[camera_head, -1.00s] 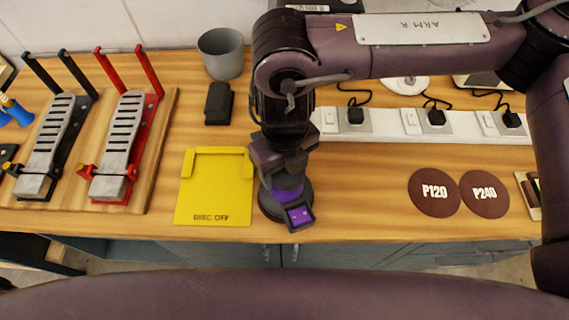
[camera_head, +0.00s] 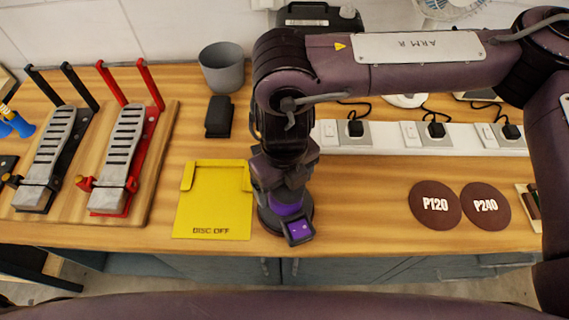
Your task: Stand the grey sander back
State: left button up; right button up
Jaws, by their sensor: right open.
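A dark grey round thing with a purple band (camera_head: 270,219), which looks like the sander, stands on the wooden bench just right of the yellow plate marked DISC OFF (camera_head: 210,215). A small purple-faced block sticks out at its front, near the bench's front edge. My right gripper (camera_head: 284,186) points down at its top and is open. The wrist and jaws hide most of its upper part, and I cannot tell whether the jaws touch it. My left gripper is not in view.
Brown discs P120 (camera_head: 435,204) and P240 (camera_head: 486,206) lie to the right. A white socket strip (camera_head: 385,138) runs behind. A grey cup (camera_head: 222,67), a black block (camera_head: 218,116) and red (camera_head: 123,160) and black (camera_head: 48,160) clamp-like stands are left.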

jog(key=shift+w+r, duration=0.1)
jog(key=shift+r, duration=0.6)
notch_tip(320, 180, up, 11)
jog(key=shift+r+b, duration=0.2)
jog(key=shift+b, duration=0.6)
